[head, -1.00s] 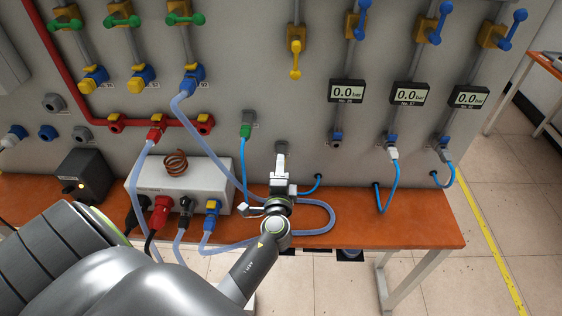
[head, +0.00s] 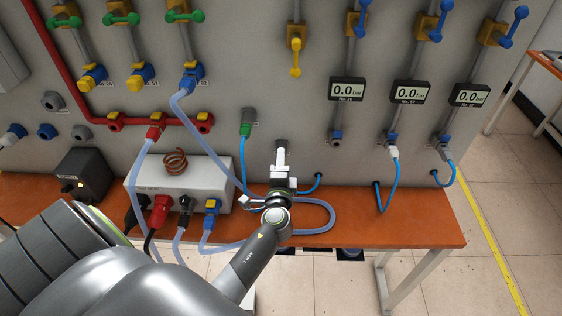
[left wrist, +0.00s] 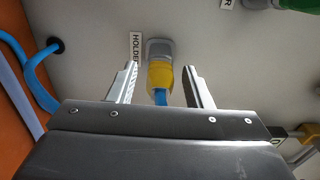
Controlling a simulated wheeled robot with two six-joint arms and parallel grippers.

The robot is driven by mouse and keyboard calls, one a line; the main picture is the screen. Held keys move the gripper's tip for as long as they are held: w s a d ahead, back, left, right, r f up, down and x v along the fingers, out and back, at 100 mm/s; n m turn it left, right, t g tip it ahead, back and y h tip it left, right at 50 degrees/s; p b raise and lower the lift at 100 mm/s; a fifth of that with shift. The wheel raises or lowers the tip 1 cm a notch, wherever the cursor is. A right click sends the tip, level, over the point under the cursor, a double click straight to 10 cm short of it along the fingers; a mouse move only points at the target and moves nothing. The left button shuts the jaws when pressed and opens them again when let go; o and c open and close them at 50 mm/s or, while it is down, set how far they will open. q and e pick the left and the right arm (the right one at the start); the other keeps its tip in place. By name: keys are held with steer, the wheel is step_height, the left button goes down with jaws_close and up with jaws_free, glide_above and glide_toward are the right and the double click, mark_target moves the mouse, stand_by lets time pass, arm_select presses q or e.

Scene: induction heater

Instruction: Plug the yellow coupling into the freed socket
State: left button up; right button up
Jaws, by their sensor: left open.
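The yellow coupling (left wrist: 160,76) sits in a grey holder socket (left wrist: 158,48) on the wall panel in the left wrist view, with a blue hose (left wrist: 160,98) running from it. My left gripper (left wrist: 158,78) is open, one finger on each side of the coupling, apart from it. In the head view my left gripper (head: 281,155) points at the panel and hides the coupling. The socket under the left gauge (head: 336,137) shows no hose. My right gripper is not in view.
A white coupling (head: 392,152) and a grey coupling (head: 443,152) hang under the other gauges. A green coupling (head: 246,128) is left of my gripper. A clear hose (head: 325,225) loops on the orange bench (head: 420,222). A grey box (head: 195,185) with plugs stands left.

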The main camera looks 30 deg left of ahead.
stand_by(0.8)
arm_select(q)
steer(key=shift+c, duration=0.2)
jaws_close()
steer(key=b+v, duration=0.1)
steer(key=v, duration=0.5)
stand_by(1.1)
steer(key=shift+r, duration=0.1)
